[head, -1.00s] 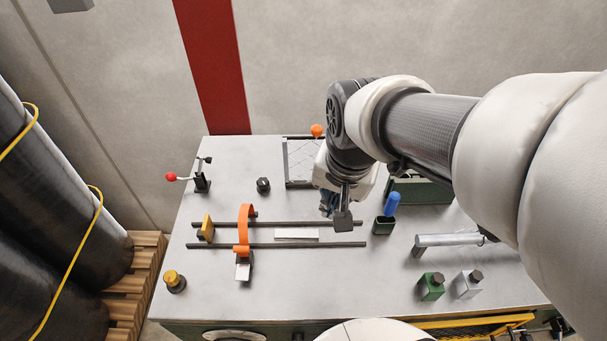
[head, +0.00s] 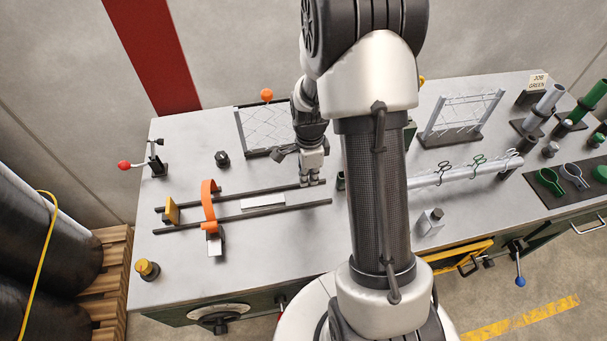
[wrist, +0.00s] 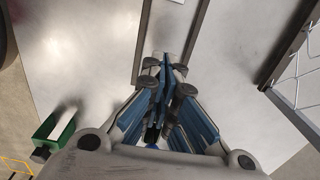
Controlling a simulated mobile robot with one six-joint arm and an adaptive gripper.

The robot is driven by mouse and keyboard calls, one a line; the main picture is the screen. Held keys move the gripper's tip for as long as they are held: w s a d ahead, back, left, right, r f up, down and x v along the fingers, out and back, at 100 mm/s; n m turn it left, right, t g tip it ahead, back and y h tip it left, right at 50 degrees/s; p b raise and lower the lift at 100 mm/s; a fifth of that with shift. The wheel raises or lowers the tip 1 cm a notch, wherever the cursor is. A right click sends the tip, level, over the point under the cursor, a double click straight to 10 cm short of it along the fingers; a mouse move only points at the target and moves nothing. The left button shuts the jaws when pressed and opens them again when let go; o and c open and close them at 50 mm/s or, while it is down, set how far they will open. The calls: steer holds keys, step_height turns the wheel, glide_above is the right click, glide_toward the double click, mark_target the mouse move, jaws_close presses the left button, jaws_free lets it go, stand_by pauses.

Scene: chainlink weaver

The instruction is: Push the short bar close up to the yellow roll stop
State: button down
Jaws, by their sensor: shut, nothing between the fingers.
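The short bar (head: 263,202) is a pale flat piece lying between two long dark rails (head: 290,207) on the grey bench. The yellow roll stop (head: 172,211) stands at the left end of the rails, well apart from the bar. An orange arch (head: 208,200) spans the rails between stop and bar. My gripper (head: 313,182) points down at the right end of the rails, right of the bar and apart from it. In the wrist view its blue fingers (wrist: 163,60) are shut and empty, with the tips between the rails.
A small green box (wrist: 56,130) is near my gripper in the wrist view. A red-knobbed lever (head: 155,165) and a dark knob (head: 222,158) stand back left. A yellow-topped post (head: 147,270) stands front left.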

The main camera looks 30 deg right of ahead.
mark_target(296, 199)
step_height(296, 199, down, 8)
steer(key=shift+a+r+b, duration=0.15)
steer(key=shift+r+b, duration=0.1)
steer(key=shift+b, duration=0.75)
steer(key=a, duration=0.2)
steer(key=w+a, duration=0.1)
steer(key=shift+w+a+r, duration=0.1)
steer(key=shift+a+r, duration=0.05)
steer(key=shift+r, duration=0.1)
steer(key=shift+a, duration=0.1)
steer(key=w+a, duration=0.2)
steer(key=a, duration=0.4)
steer(key=w+a, duration=0.2)
steer(key=a, duration=0.4)
steer(key=w+a, duration=0.2)
steer(key=a, duration=0.4)
steer(key=shift+d, duration=0.15)
